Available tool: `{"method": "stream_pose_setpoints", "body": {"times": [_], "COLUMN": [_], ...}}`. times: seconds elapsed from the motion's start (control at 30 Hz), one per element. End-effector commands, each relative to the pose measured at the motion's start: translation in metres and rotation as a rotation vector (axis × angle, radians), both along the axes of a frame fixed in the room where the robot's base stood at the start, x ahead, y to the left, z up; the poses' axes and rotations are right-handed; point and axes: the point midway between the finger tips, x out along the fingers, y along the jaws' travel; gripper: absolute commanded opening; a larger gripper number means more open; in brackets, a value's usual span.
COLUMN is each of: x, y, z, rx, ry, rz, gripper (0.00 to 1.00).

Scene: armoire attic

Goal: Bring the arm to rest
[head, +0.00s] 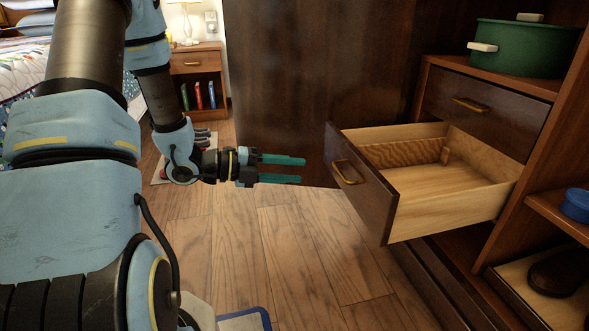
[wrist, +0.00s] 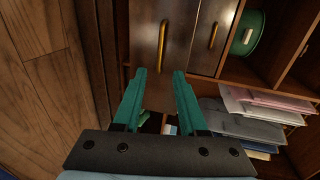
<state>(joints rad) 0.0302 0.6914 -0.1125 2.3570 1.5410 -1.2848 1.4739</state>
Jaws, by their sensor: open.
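My gripper (head: 303,170) has two teal fingers, held apart with nothing between them. It points right toward the pulled-out drawer (head: 450,215) and is apart from its front, above the wooden floor. The drawer has a dark front with a brass handle (head: 346,172) and a pale wood inside. In the wrist view my gripper (wrist: 160,74) shows its open fingers, with drawer fronts and two brass handles beyond them. My blue and black arm fills the left of the head view.
A closed drawer (head: 480,113) sits above the open one, and a green pot (head: 525,50) stands on top. Folded clothes (wrist: 255,115) lie on a shelf in the wrist view. A nightstand (head: 197,65) stands at the back. The floor (head: 270,235) below my gripper is clear.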

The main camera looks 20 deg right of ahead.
Motion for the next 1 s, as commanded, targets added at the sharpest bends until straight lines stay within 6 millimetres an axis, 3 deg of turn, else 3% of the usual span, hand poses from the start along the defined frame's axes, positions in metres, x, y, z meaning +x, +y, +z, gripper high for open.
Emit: {"method": "stream_pose_setpoints", "body": {"times": [0.17,0.27,0.37,0.43,0.57,0.7,0.8,1.0], "x": [0.009,0.034,0.07,0.091,0.105,0.08,0.05,-0.015], "y": [0.002,0.011,0.038,0.069,0.134,0.195,0.22,0.236], "z": [0.002,0.005,0.011,0.019,0.038,0.061,0.074,0.098], "rx": [0.04,0.146,0.281,0.355,0.402,0.337,0.256,0.073], "ry": [0.019,0.089,0.231,0.368,0.667,1.029,1.271,1.707], "rz": [0.047,0.198,0.472,0.709,1.17,1.626,1.874,2.22], "gripper": [0.42,0.42,0.42,0.42,0.42,0.42,0.42,0.42]}}
